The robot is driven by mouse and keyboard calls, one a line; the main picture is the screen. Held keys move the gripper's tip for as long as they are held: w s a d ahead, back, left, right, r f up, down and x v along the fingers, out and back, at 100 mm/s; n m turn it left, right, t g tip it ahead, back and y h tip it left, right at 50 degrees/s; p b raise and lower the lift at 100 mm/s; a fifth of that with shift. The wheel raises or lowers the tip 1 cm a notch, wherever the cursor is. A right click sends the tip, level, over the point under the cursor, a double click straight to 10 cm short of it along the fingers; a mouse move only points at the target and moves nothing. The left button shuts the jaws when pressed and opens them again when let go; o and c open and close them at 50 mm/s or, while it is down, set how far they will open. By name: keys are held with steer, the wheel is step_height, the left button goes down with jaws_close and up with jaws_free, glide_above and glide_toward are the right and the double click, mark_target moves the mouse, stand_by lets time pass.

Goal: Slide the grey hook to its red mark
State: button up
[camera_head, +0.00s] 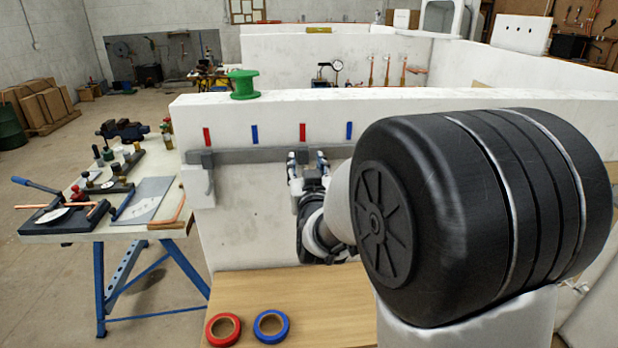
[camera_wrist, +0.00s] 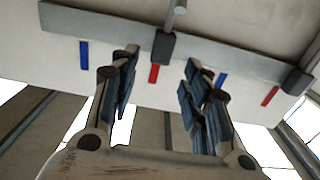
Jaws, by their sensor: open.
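A grey rail (camera_head: 250,156) runs along the white wall, with red and blue marks above it. In the wrist view, a dark grey hook block (camera_wrist: 163,46) with a rod sits on the rail (camera_wrist: 225,44), close beside a red mark (camera_wrist: 154,73). My gripper (camera_head: 308,157) covers that part of the rail in the head view, near the right red mark (camera_head: 303,132). My gripper (camera_wrist: 161,62) is open, its fingers on either side of the block with gaps; contact is not visible. A second grey block (camera_head: 207,158) with a hanging part sits at the rail's left end, near another red mark (camera_head: 206,136).
Blue marks (camera_head: 255,134) alternate with the red ones. A green spool (camera_head: 243,84) stands on the wall top. Red tape (camera_head: 223,329) and blue tape (camera_head: 271,326) lie on the wooden board below. A cluttered workbench (camera_head: 140,231) stands left.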

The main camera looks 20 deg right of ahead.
steer(key=v, duration=0.6)
steer(key=shift+s, duration=0.35)
steer(key=shift+a, duration=0.2)
steer(key=s+a+f+n+g+y, duration=0.35)
steer(key=s+a+g+y, duration=0.2)
steer(key=s+a, duration=0.5)
steer(key=s+f+g, duration=0.2)
steer(key=s+g, duration=0.1)
steer(key=s, duration=0.7)
steer(key=s+f+g, duration=0.3)
steer(key=s+g, duration=0.1)
steer(key=s, duration=0.5)
steer(key=shift+s+a, duration=0.15)
steer(key=shift+s, duration=0.25)
